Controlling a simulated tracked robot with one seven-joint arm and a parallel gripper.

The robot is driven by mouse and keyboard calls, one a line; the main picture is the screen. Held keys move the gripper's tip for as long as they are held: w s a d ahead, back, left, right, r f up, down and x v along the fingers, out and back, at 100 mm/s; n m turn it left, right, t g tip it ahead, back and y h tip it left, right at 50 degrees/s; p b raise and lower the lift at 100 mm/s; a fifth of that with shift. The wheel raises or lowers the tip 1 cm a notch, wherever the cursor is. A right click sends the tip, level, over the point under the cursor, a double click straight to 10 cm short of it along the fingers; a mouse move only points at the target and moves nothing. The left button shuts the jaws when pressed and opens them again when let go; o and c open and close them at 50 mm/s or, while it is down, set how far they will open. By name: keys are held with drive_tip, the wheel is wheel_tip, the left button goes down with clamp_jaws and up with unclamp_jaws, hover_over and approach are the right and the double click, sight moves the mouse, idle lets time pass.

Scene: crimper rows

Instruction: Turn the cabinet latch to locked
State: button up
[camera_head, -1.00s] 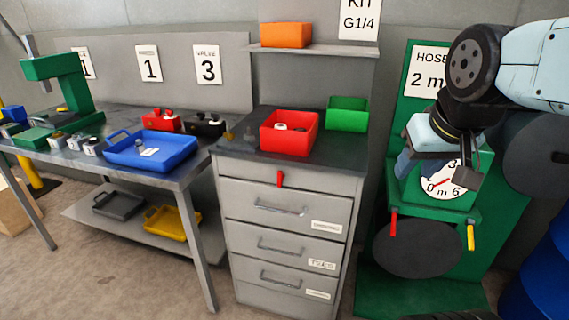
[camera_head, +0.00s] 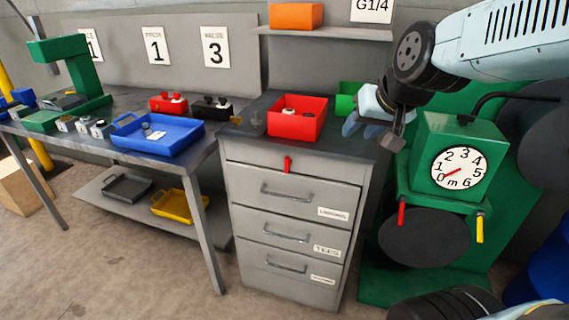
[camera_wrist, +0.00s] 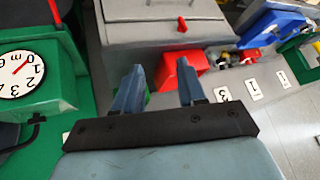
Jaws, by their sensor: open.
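The grey drawer cabinet (camera_head: 292,215) stands in the middle of the head view. Its red latch (camera_head: 287,164) hangs upright at the top edge of the front, above the uppermost drawer handle. The latch also shows in the wrist view (camera_wrist: 182,24), beyond the fingertips and to the right of centre. My gripper (camera_head: 362,132) is up and to the right of the latch, near the cabinet top's right side and apart from the latch. In the wrist view its two blue fingers (camera_wrist: 160,72) are spread with nothing between them.
A red bin (camera_head: 297,124) and a green bin (camera_head: 347,98) stand on the cabinet top. The green hose stand with a dial (camera_head: 458,167) is close on the right. A workbench with a blue tray (camera_head: 157,145) is on the left. Floor before the cabinet is clear.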

drive_tip(key=w+a+f+m+t, duration=0.3)
drive_tip(key=w+a+f+t, duration=0.1)
drive_tip(key=w+a+f, duration=1)
drive_tip(key=m+t+h, duration=0.2)
drive_tip(key=h, duration=0.3)
approach(286, 163)
drive_tip(key=a, duration=0.2)
drive_tip(key=s+a+f+n+t+h, duration=0.1)
drive_tip(key=s+f+t+h, duration=0.3)
drive_tip(key=x, duration=1.3)
drive_tip(key=shift+w+f, duration=0.2)
drive_tip(key=shift+w, duration=0.05)
drive_tip(key=shift+c, duration=0.2)
clamp_jaws()
